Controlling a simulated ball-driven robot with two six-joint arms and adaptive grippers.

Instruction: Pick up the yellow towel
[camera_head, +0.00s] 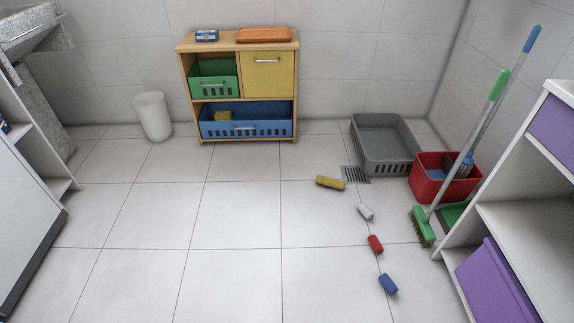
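The yellow towel (330,183) is a small rolled bundle lying on the tiled floor, right of the middle of the view. It lies just left of the floor drain and in front of the grey basket. Nothing touches it from above. Neither of my grippers shows in this view.
White, red and blue rolls (366,212) (375,244) (388,284) lie in a line towards me. A grey basket (413,163), red bucket (427,188), brush (424,228) and white shelf (520,228) stand right. A wooden cabinet (297,95) and white bin (153,117) stand behind. Floor left is clear.

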